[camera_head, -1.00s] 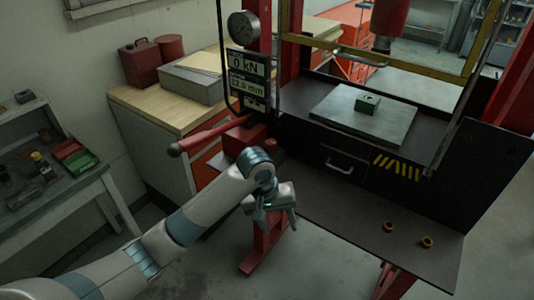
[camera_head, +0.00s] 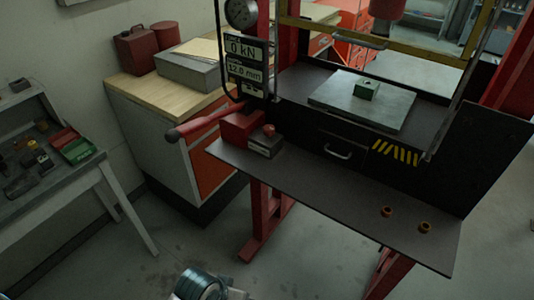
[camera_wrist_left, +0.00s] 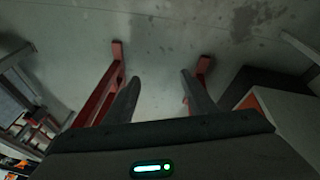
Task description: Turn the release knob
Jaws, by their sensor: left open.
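A red pump block (camera_head: 240,127) sits at the left end of the press's dark shelf. A small reddish round knob (camera_head: 268,130) is on its right side, above a grey label plate; I take this as the release knob. A red lever (camera_head: 205,125) with a dark grip reaches left from the block. My left wrist shows at the bottom edge of the head view, well below and apart from the knob; its fingers are cut off there. In the left wrist view my left gripper (camera_wrist_left: 160,78) is open and empty, over the floor. My right gripper is not in view.
A digital display (camera_head: 246,50) and a gauge (camera_head: 240,13) are above the block. A green block (camera_head: 367,89) rests on the press plate (camera_head: 350,115). A bench (camera_head: 85,175) stands left. Floor between is clear.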

